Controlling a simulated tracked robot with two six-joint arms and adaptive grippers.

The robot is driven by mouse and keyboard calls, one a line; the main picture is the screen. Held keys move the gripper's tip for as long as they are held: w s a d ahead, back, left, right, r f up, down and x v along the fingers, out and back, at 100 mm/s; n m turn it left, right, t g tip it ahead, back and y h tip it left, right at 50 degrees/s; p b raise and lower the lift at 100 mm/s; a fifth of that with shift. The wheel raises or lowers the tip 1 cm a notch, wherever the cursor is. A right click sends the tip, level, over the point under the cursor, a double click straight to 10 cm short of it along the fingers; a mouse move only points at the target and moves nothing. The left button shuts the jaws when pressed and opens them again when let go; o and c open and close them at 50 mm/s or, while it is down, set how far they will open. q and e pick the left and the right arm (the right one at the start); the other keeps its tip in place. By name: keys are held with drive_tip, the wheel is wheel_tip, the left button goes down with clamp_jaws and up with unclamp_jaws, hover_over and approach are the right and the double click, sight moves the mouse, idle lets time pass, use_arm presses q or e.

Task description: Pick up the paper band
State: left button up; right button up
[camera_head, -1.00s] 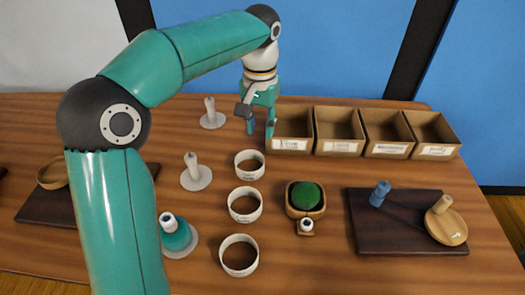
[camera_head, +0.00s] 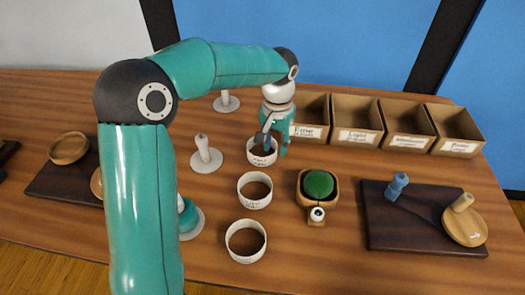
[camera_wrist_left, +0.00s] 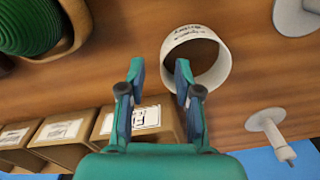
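Three white paper bands stand in a column on the wooden table: a far one (camera_head: 263,160), a middle one (camera_head: 256,203) and a near one (camera_head: 246,257). My left gripper (camera_head: 275,148) is at the far band and hides part of its rim. In the left wrist view the fingers (camera_wrist_left: 160,74) are apart with nothing between them. One fingertip overlaps the edge of a paper band (camera_wrist_left: 170,47); the other is outside it. I cannot tell whether they touch it. My right gripper is not in view.
Several labelled cardboard boxes (camera_head: 355,136) stand behind, right of the gripper. White pegs on round bases (camera_head: 205,155) stand left. A dark board (camera_head: 385,230) lies right.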

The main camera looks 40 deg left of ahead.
sight(276, 154)
use_arm(q)
drive_tip(key=f, duration=0.4)
drive_tip(key=shift+w+a+f+b, duration=0.1)
drive_tip(key=shift+w+f+b, duration=0.1)
drive_tip(key=shift+w+b, duration=0.1)
drive_tip(key=shift+c, duration=0.3)
clamp_jaws()
